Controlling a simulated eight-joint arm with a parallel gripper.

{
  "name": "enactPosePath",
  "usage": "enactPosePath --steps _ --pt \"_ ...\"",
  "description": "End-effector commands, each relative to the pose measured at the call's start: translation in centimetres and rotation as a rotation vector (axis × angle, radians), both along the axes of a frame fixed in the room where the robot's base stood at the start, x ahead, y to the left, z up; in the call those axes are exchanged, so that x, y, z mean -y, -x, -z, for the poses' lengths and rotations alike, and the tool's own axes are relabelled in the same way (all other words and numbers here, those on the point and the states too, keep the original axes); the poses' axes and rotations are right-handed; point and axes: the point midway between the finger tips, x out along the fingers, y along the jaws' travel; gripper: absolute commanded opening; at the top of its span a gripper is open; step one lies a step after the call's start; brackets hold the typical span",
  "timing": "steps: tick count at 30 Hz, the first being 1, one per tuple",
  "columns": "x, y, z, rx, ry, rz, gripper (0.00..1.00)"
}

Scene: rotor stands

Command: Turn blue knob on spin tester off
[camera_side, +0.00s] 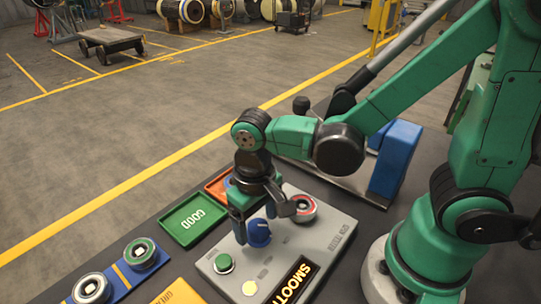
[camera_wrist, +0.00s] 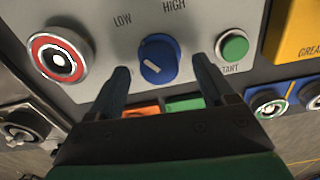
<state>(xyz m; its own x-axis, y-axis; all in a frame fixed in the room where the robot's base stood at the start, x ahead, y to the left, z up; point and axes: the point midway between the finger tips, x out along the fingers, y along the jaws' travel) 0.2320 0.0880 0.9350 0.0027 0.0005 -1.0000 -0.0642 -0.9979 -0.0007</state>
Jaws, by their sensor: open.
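The grey spin tester (camera_side: 330,240) lies below my gripper (camera_side: 262,220) in the side view. Its blue knob (camera_side: 258,234) sits between my open fingers. In the wrist view the knob (camera_wrist: 158,60) is in the gap with space on both sides, and neither finger seems to touch it. A pale mark on the knob slants across its lower left part. LOW and HIGH are printed above it; any OFF label is not visible. The display (camera_side: 295,281) reads SMOOT, with its end cut off.
A red-ringed rotor (camera_side: 303,208) sits on the tester beside my gripper. A green button (camera_side: 223,263) and a lit yellow lamp (camera_side: 249,287) are in front. A green GOOD tray (camera_side: 193,219), an orange tray (camera_side: 215,187) and a blue rotor stand (camera_side: 122,272) lie left.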

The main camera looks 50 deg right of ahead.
Motion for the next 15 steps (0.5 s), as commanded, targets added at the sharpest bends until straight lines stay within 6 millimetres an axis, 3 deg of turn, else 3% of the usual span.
enactPosePath --steps 11,15 --pt "0.02 0.03 0.49 0.001 0.0 0.0 0.75" --pt "0.02 0.03 0.49 0.001 0.0 0.0 0.38"
